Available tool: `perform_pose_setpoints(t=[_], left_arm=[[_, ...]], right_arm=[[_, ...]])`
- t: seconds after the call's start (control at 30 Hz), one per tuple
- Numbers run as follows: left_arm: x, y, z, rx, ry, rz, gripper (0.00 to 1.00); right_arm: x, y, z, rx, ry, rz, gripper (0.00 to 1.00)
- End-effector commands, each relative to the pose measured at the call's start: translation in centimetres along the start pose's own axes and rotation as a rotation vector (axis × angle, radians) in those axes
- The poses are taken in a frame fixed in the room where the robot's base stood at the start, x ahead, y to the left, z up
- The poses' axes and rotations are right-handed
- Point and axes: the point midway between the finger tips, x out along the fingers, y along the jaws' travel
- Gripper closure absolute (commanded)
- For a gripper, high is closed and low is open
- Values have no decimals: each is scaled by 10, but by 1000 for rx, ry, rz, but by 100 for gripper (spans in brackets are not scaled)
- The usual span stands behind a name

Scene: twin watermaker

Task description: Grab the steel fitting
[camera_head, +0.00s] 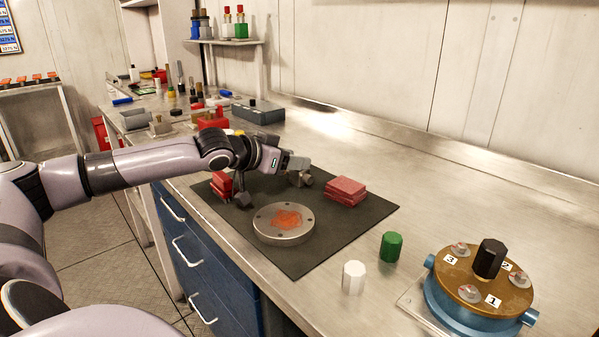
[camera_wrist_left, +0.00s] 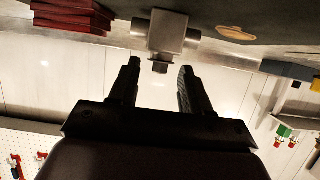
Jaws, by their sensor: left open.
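The steel fitting (camera_head: 302,179) is a small grey metal block with round ends. It sits on the dark mat, partly behind my left gripper in the head view. In the left wrist view the fitting (camera_wrist_left: 166,32) lies just beyond the fingertips, its short stub pointing toward the gap between them. My left gripper (camera_head: 266,182) is over the mat, open and empty. Its two dark fingers (camera_wrist_left: 160,70) stand apart in the left wrist view. I cannot see them touching the fitting. My right gripper is not in view.
Red blocks (camera_head: 346,189) lie close right of the fitting; more red pieces (camera_head: 221,184) lie to its left. A round steel plate (camera_head: 265,233) with an orange patch is in front. Green (camera_head: 391,246) and white (camera_head: 354,277) caps and a blue-brass unit (camera_head: 455,300) stand right.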

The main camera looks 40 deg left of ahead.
Motion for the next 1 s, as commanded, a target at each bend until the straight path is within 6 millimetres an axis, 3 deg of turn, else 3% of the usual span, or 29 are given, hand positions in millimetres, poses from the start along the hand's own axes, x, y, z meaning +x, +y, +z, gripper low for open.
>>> perform_pose_setpoints(t=[0.3,0.6,0.63,0.77,1.0], left_arm=[[24,0,-1,-2,0,2,52],[26,1,0,1,-2,2,52],[26,1,0,1,-2,2,55],[26,1,0,1,-2,2,98],[25,1,-2,1,2,2,100]], right_arm=[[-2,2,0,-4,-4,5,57],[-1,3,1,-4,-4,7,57],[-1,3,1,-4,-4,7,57],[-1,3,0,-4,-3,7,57],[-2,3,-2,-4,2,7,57]])
